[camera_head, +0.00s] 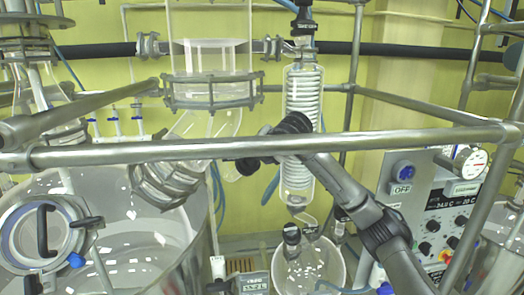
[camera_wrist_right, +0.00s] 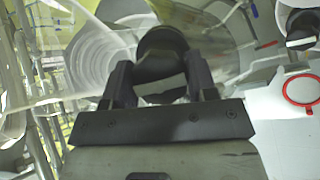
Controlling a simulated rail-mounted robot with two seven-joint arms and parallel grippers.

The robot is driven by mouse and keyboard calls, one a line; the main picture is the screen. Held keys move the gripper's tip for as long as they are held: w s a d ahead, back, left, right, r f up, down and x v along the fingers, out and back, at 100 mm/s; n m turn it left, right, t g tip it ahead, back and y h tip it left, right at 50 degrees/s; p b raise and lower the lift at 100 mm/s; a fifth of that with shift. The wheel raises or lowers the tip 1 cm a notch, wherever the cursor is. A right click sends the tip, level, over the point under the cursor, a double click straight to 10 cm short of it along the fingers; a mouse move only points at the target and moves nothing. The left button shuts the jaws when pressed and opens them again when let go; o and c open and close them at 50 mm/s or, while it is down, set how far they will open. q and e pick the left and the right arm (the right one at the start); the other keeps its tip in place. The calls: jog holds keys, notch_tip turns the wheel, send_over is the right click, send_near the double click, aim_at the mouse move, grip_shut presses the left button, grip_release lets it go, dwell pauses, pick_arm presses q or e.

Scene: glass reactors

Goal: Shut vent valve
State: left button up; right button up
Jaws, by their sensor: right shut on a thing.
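My right arm reaches up from the lower right in the head view, and its dark wrist (camera_head: 292,124) is in front of the coiled glass condenser. In the right wrist view, my right gripper (camera_wrist_right: 160,82) is shut on a dark round valve knob (camera_wrist_right: 162,47), with one finger on each side of it. I take this knob to be the vent valve; its turn position cannot be read. In the head view the held knob cannot be clearly made out near the wrist and the metal rail. My left gripper is not in view.
A metal rail (camera_head: 200,151) crosses in front of the glassware. The coiled condenser (camera_head: 303,90) stands behind my arm.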

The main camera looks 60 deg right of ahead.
jog(key=m+g, duration=0.1)
jog(key=m, duration=0.3)
jog(key=shift+r+p, duration=0.1)
jog(key=shift+p, duration=0.3)
jog(key=m+g, duration=0.1)
jog(key=m, duration=0.2)
jog(key=shift+g+p, duration=0.3)
jog(key=shift+p, duration=0.1)
jog(key=m+g+y+p, duration=0.1)
jog(key=m, duration=0.3)
jog(key=shift+m, duration=0.3)
jog(key=m, duration=0.2)
jog(key=m+g+y+p, duration=0.1)
jog(key=m, duration=0.1)
jog(key=shift+y, duration=0.3)
jog(key=m+y+p, duration=0.1)
jog(key=m, duration=0.1)
jog(key=shift+m+p, duration=0.3)
jog(key=shift+m+y+p, duration=0.3)
jog(key=shift+m+p, duration=0.3)
jog(key=shift+m, duration=0.1)
